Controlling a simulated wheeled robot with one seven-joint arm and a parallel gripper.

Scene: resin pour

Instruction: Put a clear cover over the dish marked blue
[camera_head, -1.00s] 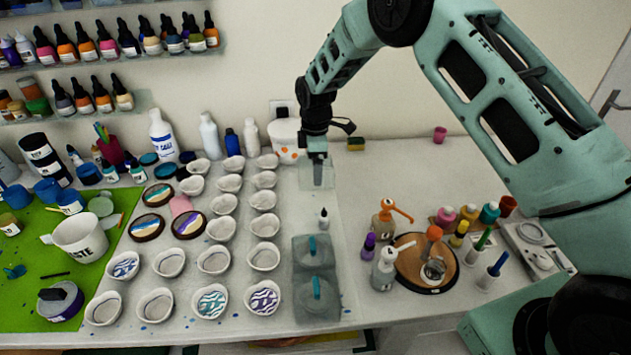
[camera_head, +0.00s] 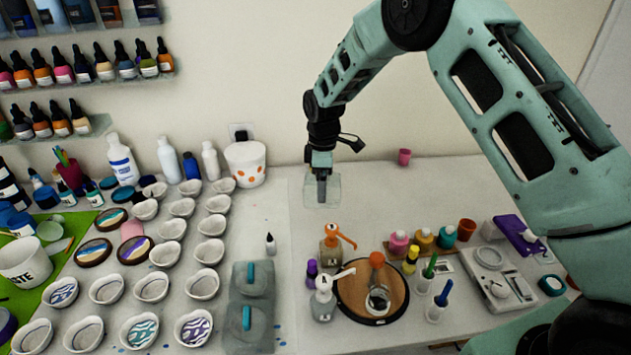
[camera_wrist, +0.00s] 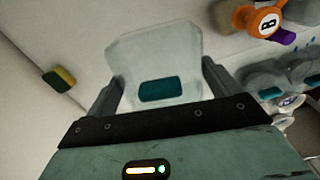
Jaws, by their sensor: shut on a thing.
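My gripper (camera_head: 321,186) is shut on the teal handle of a clear cover (camera_head: 334,192) and holds it upright near the back wall. In the wrist view the see-through cover (camera_wrist: 155,52) extends beyond my fingers, with its teal handle (camera_wrist: 160,90) between them. Two more clear covers with teal handles, a rear one (camera_head: 262,284) and a front one (camera_head: 262,338), sit on the table. A dish with a blue pattern (camera_head: 62,292) stands at the left. A teal-patterned dish (camera_head: 140,331) and a purple-patterned dish (camera_head: 194,328) stand at the front.
Several plain white dishes (camera_head: 151,287) stand in rows at left. A small dropper bottle (camera_head: 270,244) stands behind the covers. Pump bottles (camera_head: 323,299) and a round wooden board (camera_head: 350,300) are at right. A spotted tub (camera_head: 245,164) stands by the wall. Table between tub and gripper is clear.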

